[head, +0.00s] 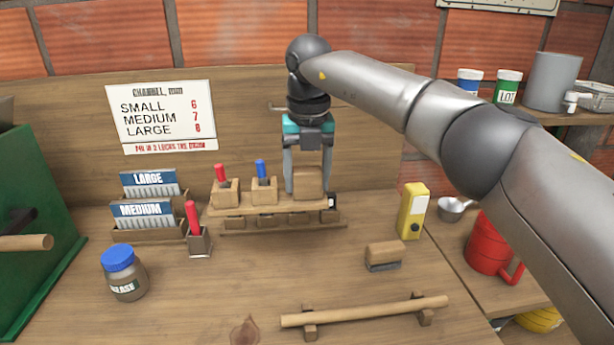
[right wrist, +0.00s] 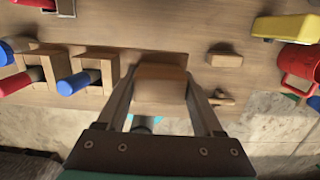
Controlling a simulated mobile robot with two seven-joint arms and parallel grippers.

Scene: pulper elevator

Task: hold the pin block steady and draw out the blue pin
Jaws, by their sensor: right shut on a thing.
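The blue pin (head: 261,168) stands upright in a small wooden block (head: 264,191) in the middle of a wooden rack (head: 240,208). The blue pin (right wrist: 73,84) and its block (right wrist: 103,67) also show left of my fingers in the right wrist view. My right gripper (head: 308,182) points down and is shut on a larger plain wooden block (head: 308,180) at the rack's right end. That block (right wrist: 161,88) fills the space between the fingers in the right wrist view; no pin shows in it. My left gripper is in neither view.
A red pin (head: 220,172) stands in the rack's left block. Another red pin (head: 193,217) stands in a holder in front. A glass jar (head: 123,275), a brush (head: 384,254), a yellow device (head: 412,211) and a wooden bar (head: 365,311) lie around; the middle front is clear.

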